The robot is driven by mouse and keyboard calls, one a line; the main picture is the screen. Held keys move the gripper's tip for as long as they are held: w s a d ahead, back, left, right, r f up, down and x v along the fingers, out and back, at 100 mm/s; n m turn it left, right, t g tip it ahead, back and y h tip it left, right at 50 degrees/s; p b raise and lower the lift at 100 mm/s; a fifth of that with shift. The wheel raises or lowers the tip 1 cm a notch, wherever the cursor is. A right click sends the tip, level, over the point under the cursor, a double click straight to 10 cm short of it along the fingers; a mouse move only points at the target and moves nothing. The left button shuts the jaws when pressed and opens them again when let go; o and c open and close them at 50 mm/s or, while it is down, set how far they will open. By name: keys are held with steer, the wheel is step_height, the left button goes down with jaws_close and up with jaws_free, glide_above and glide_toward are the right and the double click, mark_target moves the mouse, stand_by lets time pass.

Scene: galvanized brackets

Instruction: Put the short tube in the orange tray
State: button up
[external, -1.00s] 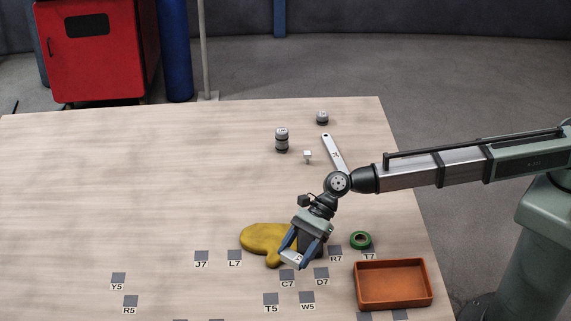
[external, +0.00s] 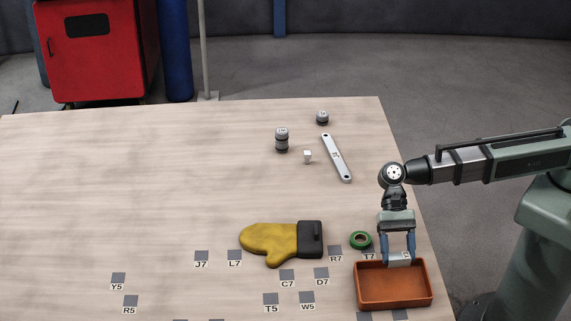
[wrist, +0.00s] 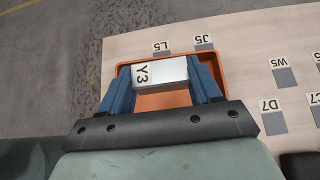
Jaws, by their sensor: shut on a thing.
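The short tube (external: 398,259) looks like a short, pale grey, square-sided piece. In the wrist view it (wrist: 161,73) carries the label Y3. My gripper (external: 398,257) is shut on it, with one blue finger at each end. The orange tray (external: 394,301) stands at the front right of the table, and no object shows inside it. My gripper holds the tube over the tray's back part; the exact height is hard to tell. In the wrist view the tray's rim (wrist: 210,53) shows behind and around the tube, and the fingers hide part of it.
A green tape ring (external: 360,240) lies just left of my gripper. A yellow mitt (external: 270,243) with a dark cuff lies further left. Labelled grey squares dot the table.

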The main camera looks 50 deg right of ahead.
mark_target(391, 283)
steer(key=shift+f, duration=4.9)
steer(key=shift+f, duration=0.1)
steer(key=o, duration=1.2)
steer(key=shift+w+r, duration=0.1)
steer(key=shift+r, duration=0.1)
steer(key=v, duration=1.1)
steer(key=shift+w+d+r, duration=0.2)
steer(key=shift+d+r, duration=0.05)
